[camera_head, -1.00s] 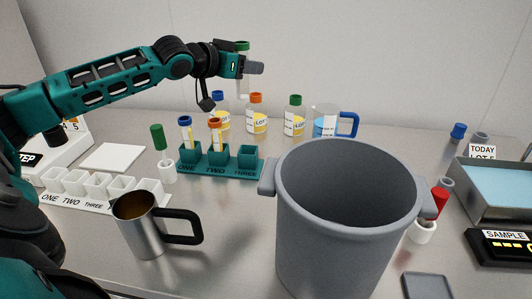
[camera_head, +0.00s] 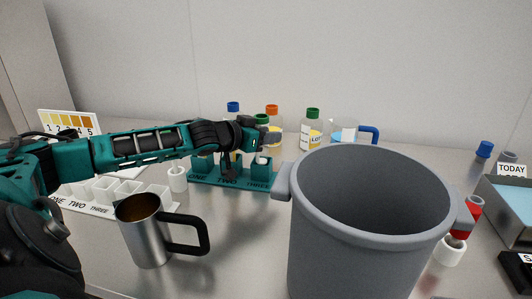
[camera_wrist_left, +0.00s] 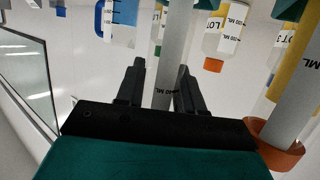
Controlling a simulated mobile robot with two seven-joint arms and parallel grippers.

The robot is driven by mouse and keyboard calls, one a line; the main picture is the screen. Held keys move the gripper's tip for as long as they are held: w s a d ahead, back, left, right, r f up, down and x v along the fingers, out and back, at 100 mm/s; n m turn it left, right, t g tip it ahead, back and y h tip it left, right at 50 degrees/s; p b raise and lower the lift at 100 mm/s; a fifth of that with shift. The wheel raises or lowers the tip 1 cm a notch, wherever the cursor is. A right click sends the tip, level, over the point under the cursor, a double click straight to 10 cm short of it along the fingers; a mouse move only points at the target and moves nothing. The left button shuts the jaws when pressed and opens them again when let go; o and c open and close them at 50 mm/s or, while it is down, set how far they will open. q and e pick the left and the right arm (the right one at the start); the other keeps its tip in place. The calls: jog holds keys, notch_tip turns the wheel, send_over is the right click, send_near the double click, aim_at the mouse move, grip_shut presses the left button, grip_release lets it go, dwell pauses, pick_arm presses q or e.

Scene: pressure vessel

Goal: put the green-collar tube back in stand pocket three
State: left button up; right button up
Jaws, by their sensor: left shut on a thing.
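My left gripper (camera_head: 264,143) is shut on the green-collar tube (camera_wrist_left: 172,55), seen as clear glass between the fingers in the wrist view. In the head view its green collar (camera_head: 262,118) shows just above the gripper. The tube is over pocket three of the teal stand (camera_head: 232,184), at the stand's right end. I cannot tell whether its lower tip is inside the pocket. My arm mostly hides the tubes in pockets one and two. The orange-collar tube (camera_wrist_left: 278,140) shows close by in the wrist view. My right gripper is not in view.
A large grey pot (camera_head: 370,230) stands close to the stand's right. A steel mug (camera_head: 150,230) is in front, and a white labelled rack (camera_head: 100,195) is left. Capped bottles (camera_head: 312,128) and a blue-handled jug (camera_head: 345,132) stand behind.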

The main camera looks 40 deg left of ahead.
aim_at(266, 148)
pick_arm(q)
notch_tip(266, 148, down, 4)
jog(key=shift+b, duration=0.4)
jog(key=o, duration=1)
jog(key=shift+r, duration=0.1)
